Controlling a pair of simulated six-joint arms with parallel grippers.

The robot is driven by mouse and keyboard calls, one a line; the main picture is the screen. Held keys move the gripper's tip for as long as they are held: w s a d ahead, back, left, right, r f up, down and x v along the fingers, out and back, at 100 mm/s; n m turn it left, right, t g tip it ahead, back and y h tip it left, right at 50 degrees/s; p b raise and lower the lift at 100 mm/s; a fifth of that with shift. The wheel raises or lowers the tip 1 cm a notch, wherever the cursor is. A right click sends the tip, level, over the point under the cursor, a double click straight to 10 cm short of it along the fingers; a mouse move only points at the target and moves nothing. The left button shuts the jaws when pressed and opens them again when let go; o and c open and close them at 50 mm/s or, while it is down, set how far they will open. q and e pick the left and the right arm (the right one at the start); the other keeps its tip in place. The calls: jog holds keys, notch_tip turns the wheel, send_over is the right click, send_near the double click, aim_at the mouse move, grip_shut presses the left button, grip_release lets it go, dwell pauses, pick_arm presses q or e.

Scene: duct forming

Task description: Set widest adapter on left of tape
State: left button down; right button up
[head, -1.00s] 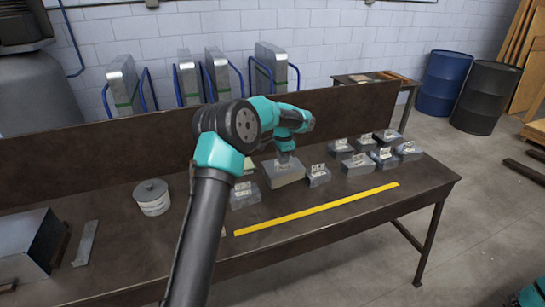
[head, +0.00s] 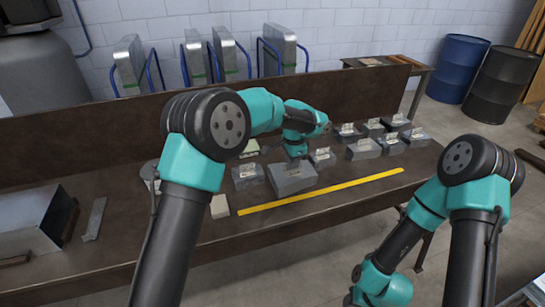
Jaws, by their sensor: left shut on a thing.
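Yellow tape (head: 325,192) runs as a long strip along the front of the brown table. My left gripper (head: 296,160) is shut on the widest grey adapter (head: 292,183), a box-like piece with a label on top. This adapter is just behind the tape's left half, close to its edge; I cannot tell whether it touches the table. The fingertips are mostly hidden by the wrist. My right arm comes in at the lower right, and its gripper is out of the frame.
Smaller labelled adapters stand left (head: 247,176) and right (head: 322,158) of the held one, with several more (head: 363,149) farther right. A pale block (head: 220,206) lies off the tape's left end. A metal box (head: 35,215) and a flat bar (head: 95,218) are at the left.

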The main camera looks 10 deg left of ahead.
pick_arm(q)
jog(key=shift+d, duration=0.1)
dwell(0.3)
jog(key=shift+f, duration=4.8)
jog(key=c, duration=1.2)
grip_release()
notch_tip(320, 180, up, 17)
jog(key=shift+r, duration=0.2)
